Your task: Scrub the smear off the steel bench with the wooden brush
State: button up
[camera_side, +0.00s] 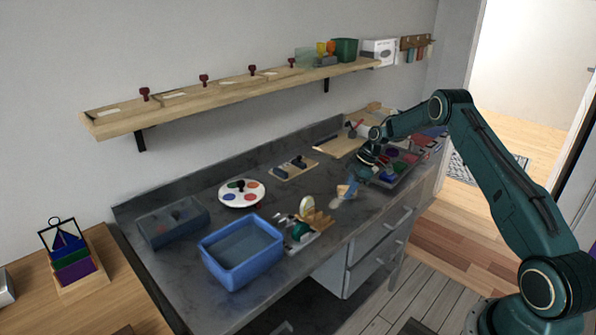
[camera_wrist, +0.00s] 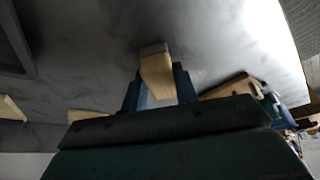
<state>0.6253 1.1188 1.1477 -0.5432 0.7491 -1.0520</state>
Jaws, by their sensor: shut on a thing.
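My gripper (camera_side: 352,184) is low over the steel bench (camera_side: 275,204), right of the bench's middle. Its blue fingers are shut on the wooden brush (camera_side: 344,191). In the wrist view the light wooden handle of the brush (camera_wrist: 156,72) sits between the two fingers (camera_wrist: 159,88). The brush's lower end is close to the bench top; I cannot tell whether it touches. A pale patch (camera_side: 335,204), perhaps the smear, shows just below the brush in the side view. The bristles are not clear in either view.
A blue tub (camera_side: 240,262) stands at the front left. A small rack with wooden pieces (camera_side: 314,222) is just left of the brush. A dark tray of coloured things (camera_side: 402,166) is to the right. A shelf (camera_side: 230,93) runs above.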

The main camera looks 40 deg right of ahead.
aim_at(325, 210)
jog(key=shift+a, duration=1.55)
jog(key=shift+a, duration=0.1)
jog(key=shift+a+f, duration=0.2)
jog(key=shift+a, duration=1.4)
jog(key=shift+a, duration=0.2)
jog(key=shift+s+a, duration=0.1)
jog(key=shift+a, duration=1.4)
jog(key=shift+r, duration=0.2)
jog(key=shift+d+r, duration=0.1)
jog(key=shift+r, duration=2.95)
